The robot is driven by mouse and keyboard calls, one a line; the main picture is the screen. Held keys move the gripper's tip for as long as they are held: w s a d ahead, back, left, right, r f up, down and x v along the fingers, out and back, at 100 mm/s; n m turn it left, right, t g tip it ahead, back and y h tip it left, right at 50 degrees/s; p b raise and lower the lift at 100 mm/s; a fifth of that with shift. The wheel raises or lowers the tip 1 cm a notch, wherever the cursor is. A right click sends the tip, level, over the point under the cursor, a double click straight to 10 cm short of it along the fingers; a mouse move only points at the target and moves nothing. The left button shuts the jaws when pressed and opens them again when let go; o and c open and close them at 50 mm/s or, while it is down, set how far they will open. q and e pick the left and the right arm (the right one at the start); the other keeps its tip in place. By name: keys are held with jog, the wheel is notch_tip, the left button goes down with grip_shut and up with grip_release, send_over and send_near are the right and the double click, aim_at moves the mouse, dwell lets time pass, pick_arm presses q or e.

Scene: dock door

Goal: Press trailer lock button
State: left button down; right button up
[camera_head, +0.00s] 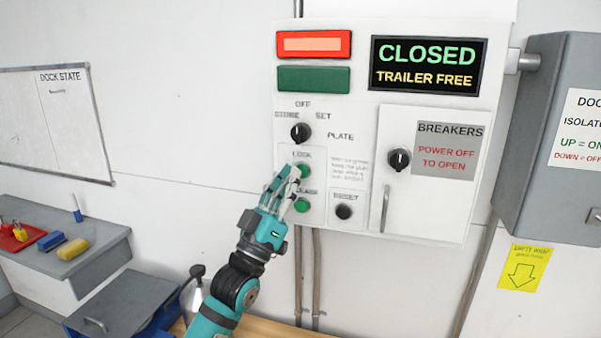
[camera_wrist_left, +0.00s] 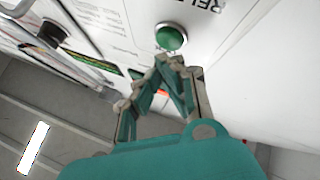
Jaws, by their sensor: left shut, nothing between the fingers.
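The green lock button (camera_head: 304,171), under the label LOCK, is on the white control panel (camera_head: 365,215) in the head view. My left gripper (camera_head: 297,176) is shut and empty, its fingertips at the lock button's left and lower edge. Contact cannot be told. A second green button (camera_head: 302,205), with a partly covered label, is just below. In the left wrist view, a green button (camera_wrist_left: 170,37) with lettering starting REL nearby shows just beyond the fingertips (camera_wrist_left: 170,62). My right gripper is not in view.
The display (camera_head: 427,65) reads CLOSED, TRAILER FREE. A black selector knob (camera_head: 301,132) is above the lock button, and a black reset button (camera_head: 344,212) to the lower right. A breaker door (camera_head: 432,205) and grey isolator box (camera_head: 548,130) are farther right.

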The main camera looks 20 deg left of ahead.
pick_arm(q)
jog(key=shift+w, duration=0.15)
jog(key=shift+w, duration=0.3)
jog(key=shift+w+b, duration=0.3)
jog(key=shift+w, duration=0.15)
dwell(0.8)
jog(key=shift+s, duration=0.2)
jog(key=shift+s+p, duration=0.35)
jog(key=shift+s, duration=0.35)
